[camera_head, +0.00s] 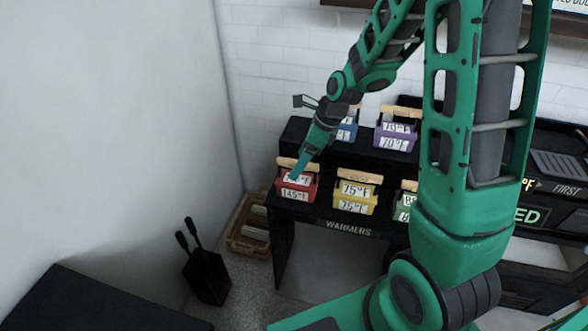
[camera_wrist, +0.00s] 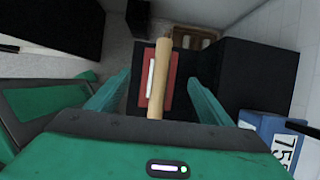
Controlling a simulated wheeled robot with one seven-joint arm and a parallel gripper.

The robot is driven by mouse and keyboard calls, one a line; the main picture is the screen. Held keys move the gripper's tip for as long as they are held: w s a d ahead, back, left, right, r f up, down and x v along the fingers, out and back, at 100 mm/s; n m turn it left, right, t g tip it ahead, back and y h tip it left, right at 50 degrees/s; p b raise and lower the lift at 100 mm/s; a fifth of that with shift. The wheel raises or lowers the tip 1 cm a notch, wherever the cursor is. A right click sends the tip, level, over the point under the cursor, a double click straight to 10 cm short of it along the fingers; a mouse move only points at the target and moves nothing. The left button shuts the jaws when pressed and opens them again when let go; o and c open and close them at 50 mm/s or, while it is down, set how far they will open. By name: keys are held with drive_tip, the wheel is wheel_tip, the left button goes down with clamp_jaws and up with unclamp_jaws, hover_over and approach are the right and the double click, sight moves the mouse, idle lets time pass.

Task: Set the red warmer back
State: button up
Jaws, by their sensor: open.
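The red warmer (camera_head: 297,191) with a wooden handle and a 145°F label stands at the left front end of the black warmer stand (camera_head: 335,225). My gripper (camera_head: 296,174) points down at it, with its fingertips close to the handle. In the wrist view, the red warmer (camera_wrist: 152,79) lies between the fingers of my gripper (camera_wrist: 160,77). Its wooden handle (camera_wrist: 162,75) runs lengthwise between the open fingers, with gaps on both sides. In the head view, my gripper hides part of the warmer's top and handle.
A yellow 75°F warmer (camera_head: 355,192) stands to the right, and a green one (camera_head: 403,202) is partly hidden by my arm. Blue (camera_head: 346,131) and purple (camera_head: 396,130) warmers stand on the raised rear level. A crate (camera_head: 246,229) sits on the floor left of the stand.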

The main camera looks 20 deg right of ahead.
drive_tip(key=v, duration=0.5)
drive_tip(key=shift+s+d+r, duration=0.1)
drive_tip(key=shift+s+d, duration=0.1)
drive_tip(key=s+d+r+n+g+h, duration=0.1)
drive_tip(key=s+d+n, duration=0.3)
drive_tip(key=s, duration=0.5)
drive_tip(key=s+d+r+n+g+h, duration=0.1)
drive_tip(key=s+d+r+n, duration=0.3)
drive_tip(key=s+n, duration=0.4)
drive_tip(key=s+d+r+n+h, duration=0.1)
drive_tip(key=s+d+r+n, duration=0.2)
drive_tip(key=s, duration=0.8)
drive_tip(key=d+n, duration=0.2)
drive_tip(key=n, duration=0.1)
drive_tip(key=shift+s+n+g, duration=0.2)
drive_tip(key=shift+n+g, duration=0.2)
drive_tip(key=shift+d, duration=0.1)
